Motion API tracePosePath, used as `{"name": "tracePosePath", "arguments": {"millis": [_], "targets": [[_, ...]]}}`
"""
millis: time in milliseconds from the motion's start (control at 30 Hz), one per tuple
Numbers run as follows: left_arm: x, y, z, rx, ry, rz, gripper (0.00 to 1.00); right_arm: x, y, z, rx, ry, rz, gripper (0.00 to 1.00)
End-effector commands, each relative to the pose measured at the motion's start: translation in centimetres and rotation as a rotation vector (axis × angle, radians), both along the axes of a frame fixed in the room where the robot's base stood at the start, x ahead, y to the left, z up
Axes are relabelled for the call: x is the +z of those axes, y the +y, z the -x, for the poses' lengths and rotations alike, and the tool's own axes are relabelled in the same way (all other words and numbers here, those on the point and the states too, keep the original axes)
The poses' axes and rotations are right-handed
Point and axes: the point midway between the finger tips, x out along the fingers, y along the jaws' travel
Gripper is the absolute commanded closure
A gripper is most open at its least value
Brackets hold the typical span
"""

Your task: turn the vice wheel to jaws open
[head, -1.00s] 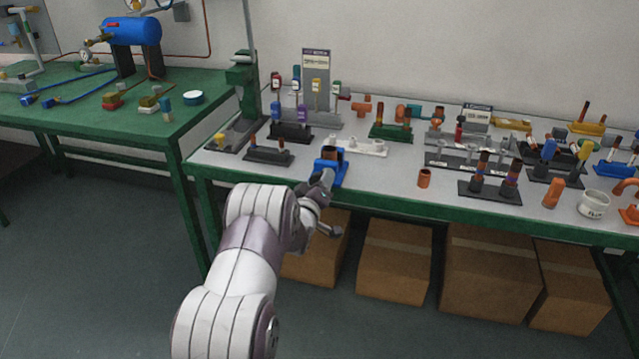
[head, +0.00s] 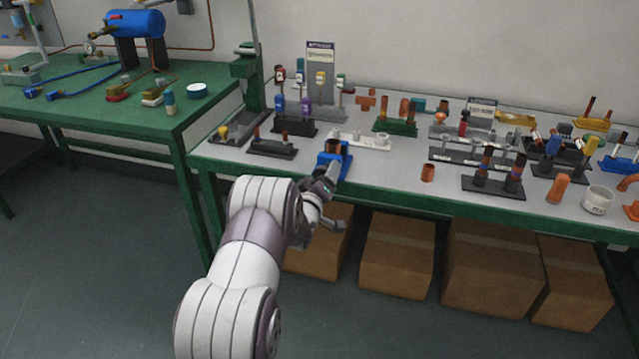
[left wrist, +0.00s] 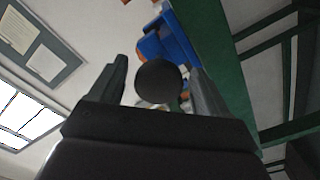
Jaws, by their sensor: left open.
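A small blue vice (head: 333,166) stands at the front edge of the grey tabletop in the head view, with a copper-brown piece in it. Its blue body also shows in the left wrist view (left wrist: 165,42). My left gripper (head: 326,183) is at the front of the vice, at the table edge. In the left wrist view its two fingers (left wrist: 157,68) are apart. A dark round disc (left wrist: 158,83), seemingly the vice wheel, lies between them. I cannot tell whether the fingers touch it. The wheel is hidden by the gripper in the head view. My right gripper is not in view.
The green-edged table (head: 400,196) holds several fittings and racks. A dark rack (head: 271,147) stands left of the vice and a copper cup (head: 428,173) to its right. Cardboard boxes (head: 397,256) sit under the table. A green bench (head: 110,112) stands at the left.

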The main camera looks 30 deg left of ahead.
Motion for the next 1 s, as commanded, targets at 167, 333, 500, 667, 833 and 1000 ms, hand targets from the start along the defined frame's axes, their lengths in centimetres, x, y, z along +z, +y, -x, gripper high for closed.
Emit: {"name": "tracePosePath", "arguments": {"millis": [167, 333, 500, 667, 833, 1000], "targets": [[0.2, -0.7, 3.2, 0.001, 0.001, 0.0, 0.23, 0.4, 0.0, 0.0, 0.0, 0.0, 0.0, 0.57], [0.2, -1.8, 7.7, 0.002, 0.002, 0.0, 0.23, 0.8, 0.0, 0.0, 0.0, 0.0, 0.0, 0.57], [0.1, -2.6, 10.9, 0.001, 0.0, 0.001, 0.23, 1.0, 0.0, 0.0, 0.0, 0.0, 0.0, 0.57], [0.0, -2.9, 12.0, 0.001, 0.001, 0.0, 0.23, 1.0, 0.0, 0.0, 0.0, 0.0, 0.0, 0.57], [0.0, -2.9, 12.0, 0.0, 0.0, 0.0, 0.23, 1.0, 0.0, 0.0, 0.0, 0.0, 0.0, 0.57], [0.0, -2.9, 12.0, 0.0, 0.0, 0.0, 0.23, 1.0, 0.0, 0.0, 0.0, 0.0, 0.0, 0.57]]}}
